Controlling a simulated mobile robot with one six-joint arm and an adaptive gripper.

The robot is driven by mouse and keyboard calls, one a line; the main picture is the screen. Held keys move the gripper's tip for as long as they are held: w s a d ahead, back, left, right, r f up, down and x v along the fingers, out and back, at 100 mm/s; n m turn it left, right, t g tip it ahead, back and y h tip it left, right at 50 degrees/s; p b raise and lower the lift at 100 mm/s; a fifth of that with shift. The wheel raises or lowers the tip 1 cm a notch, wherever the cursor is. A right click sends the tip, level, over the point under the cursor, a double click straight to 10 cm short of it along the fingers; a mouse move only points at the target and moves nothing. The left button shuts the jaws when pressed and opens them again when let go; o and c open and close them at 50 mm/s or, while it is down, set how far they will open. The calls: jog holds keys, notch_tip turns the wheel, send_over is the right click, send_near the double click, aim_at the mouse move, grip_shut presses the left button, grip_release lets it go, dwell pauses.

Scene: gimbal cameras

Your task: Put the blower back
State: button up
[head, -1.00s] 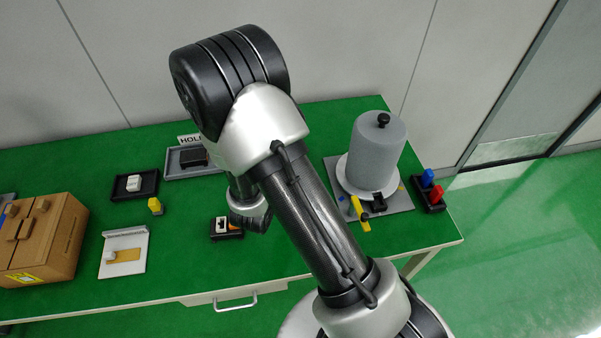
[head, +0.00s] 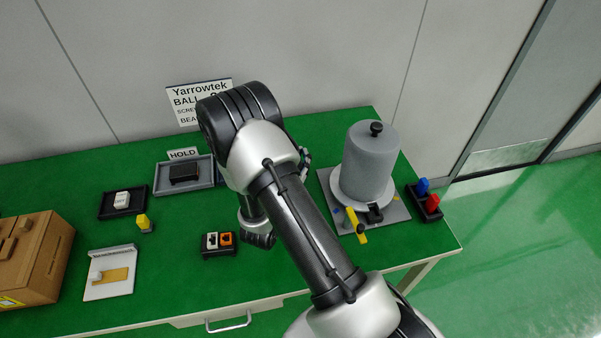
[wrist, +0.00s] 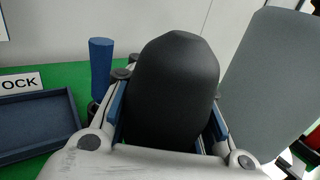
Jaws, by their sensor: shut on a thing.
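The blower (wrist: 172,85), a black rounded body, stands up between the fingers in the wrist view. My gripper (wrist: 168,108) is shut on it, with a blue-edged finger against each side. The lower part of the blower is hidden by the gripper. In the head view the held blower cannot be made out behind my arm. A tray (wrist: 62,115) with a sign ending in "OCK" lies at the left of the wrist view. Which place belongs to the blower cannot be told.
A tall grey cylinder (head: 368,160) stands on a grey plate, right of my arm. A blue upright post (wrist: 101,62) is close behind the left finger. A HOLD tray (head: 205,185) with a black block, a two-switch block (head: 218,250) and a brown box (head: 35,250) are left.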

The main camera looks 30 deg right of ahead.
jog(key=shift+f+b, duration=0.75)
jog(key=shift+f, duration=1.45)
jog(key=shift+f, duration=0.25)
jog(key=o, duration=1.1)
jog(key=shift+r, duration=0.1)
jog(key=p+v, duration=0.2)
jog(key=v, duration=1)
jog(key=shift+r, duration=0.2)
